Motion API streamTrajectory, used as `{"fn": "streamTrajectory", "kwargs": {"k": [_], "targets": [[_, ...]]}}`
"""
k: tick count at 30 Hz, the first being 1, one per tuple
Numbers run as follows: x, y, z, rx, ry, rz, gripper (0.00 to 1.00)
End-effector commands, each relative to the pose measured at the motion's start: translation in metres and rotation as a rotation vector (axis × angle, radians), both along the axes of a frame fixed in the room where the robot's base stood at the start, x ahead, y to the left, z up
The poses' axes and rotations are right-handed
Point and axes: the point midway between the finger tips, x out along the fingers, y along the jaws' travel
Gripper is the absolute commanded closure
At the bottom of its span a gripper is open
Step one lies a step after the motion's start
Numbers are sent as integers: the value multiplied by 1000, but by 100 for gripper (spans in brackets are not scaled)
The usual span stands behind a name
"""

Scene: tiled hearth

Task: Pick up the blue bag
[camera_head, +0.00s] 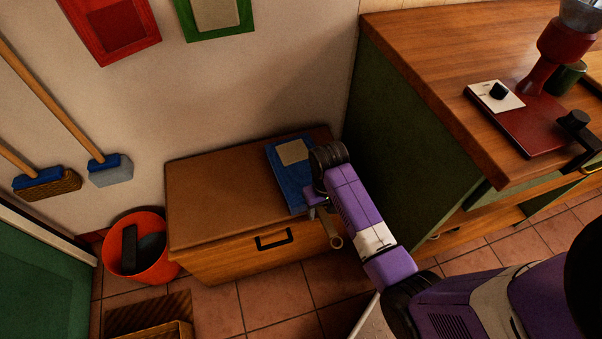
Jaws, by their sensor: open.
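The blue bag (283,182), flat with a tan patch on its upper part, lies on the right part of a wooden chest's brown top (215,190). My arm comes in from the lower right and its wrist covers part of the bag's right side. My gripper (317,203) is at the bag's lower right edge in the picture, open. Its fingertips are small and partly hidden by my arm, and nothing is seen held between them. I cannot tell whether it touches the bag.
A green-sided counter (400,130) with a wooden top stands close on the right, holding a red grinder-like device (545,120). A red bucket (162,270) stands left of the chest. Brushes (110,170) lean at the left wall. The chest top's left part is clear.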

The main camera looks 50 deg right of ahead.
Motion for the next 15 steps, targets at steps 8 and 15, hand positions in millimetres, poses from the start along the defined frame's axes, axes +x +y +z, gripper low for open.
{"fn": "streamTrajectory", "kwargs": {"k": [8,15], "targets": [[0,0,-7,0,-1,1,47],[0,0,-6,0,-1,1,85]]}}
